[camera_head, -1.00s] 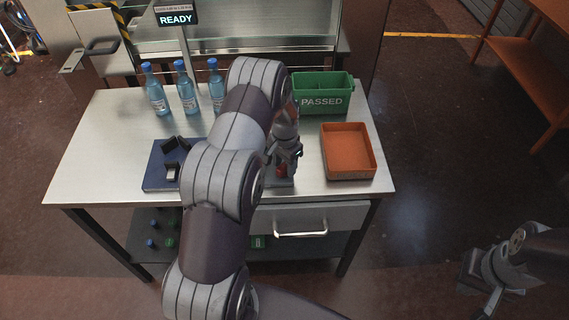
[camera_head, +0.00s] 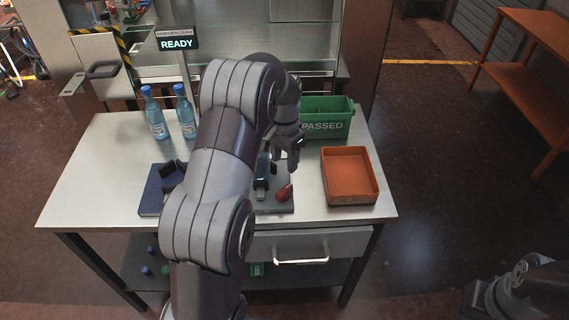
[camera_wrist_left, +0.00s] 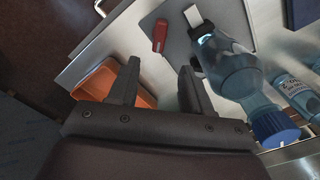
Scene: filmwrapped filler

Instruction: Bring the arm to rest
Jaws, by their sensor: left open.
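My left arm crosses the middle of the head view. Its left gripper (camera_head: 288,160) is above the table's right half, over a grey plate (camera_head: 275,208). In the left wrist view the left gripper (camera_wrist_left: 157,85) has its fingers apart with nothing between them. A blue bottle (camera_wrist_left: 235,72) is close beside one finger there, apparently apart from it. A red object (camera_head: 285,192) lies on the grey plate; it also shows in the left wrist view (camera_wrist_left: 160,35). My right arm (camera_head: 530,285) is at the lower right; its fingers are not clear.
Blue bottles (camera_head: 156,118) stand at the table's back left; my arm may hide others. A blue mat (camera_head: 150,200) holds black parts. A green PASSED bin (camera_head: 327,125) and an orange tray (camera_head: 350,195) are on the right. A READY sign (camera_head: 176,43) stands behind.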

